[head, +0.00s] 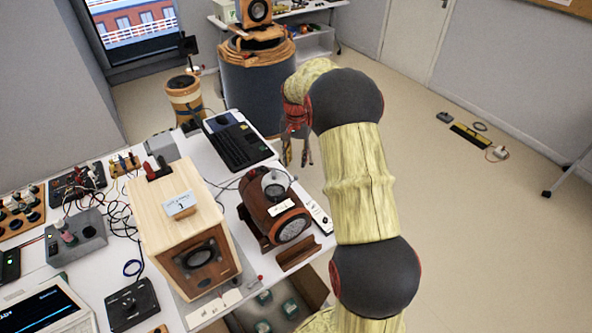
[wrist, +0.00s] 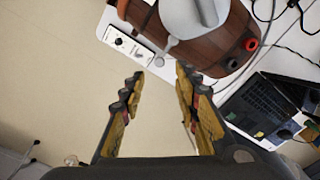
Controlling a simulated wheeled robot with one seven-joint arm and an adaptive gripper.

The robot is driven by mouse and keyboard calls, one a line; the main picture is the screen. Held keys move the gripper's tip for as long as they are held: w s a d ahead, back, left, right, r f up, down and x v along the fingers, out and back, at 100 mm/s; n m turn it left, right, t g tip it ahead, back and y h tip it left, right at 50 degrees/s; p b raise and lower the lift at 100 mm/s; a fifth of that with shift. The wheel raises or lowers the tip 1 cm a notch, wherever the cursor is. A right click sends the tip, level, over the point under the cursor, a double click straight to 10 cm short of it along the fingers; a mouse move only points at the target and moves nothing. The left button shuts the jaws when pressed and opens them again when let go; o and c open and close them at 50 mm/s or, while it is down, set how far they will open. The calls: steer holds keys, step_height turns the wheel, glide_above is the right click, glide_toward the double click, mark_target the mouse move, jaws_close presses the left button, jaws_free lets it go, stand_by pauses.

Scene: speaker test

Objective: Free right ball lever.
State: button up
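A brown barrel-shaped device (head: 262,205) with a pale round grille at its front end lies on the white table. A grey round cap (head: 275,184) sits on its top. In the wrist view the brown body (wrist: 225,45) is at the top right, with the grey cap (wrist: 183,14) on it. A small grey rounded piece (wrist: 171,43) sticks out at its side; I cannot tell for sure whether it is the ball lever. My gripper (head: 297,158) hangs above and behind the device. In the wrist view my gripper (wrist: 160,75) is open, with nothing between its fingers.
A pale wooden speaker box (head: 175,225) stands left of the device. A white strip with knobs (wrist: 128,44) lies along the table edge. A black laptop (head: 238,145) and cables are behind. A dark drum (head: 255,88) stands beyond; the floor at right is mostly clear.

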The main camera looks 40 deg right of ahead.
mark_target(296, 176)
step_height(296, 176, down, 8)
steer(key=shift+r+b, duration=0.15)
steer(key=shift+b, duration=0.2)
steer(key=c, duration=0.3)
steer(key=c, duration=0.4)
jaws_close()
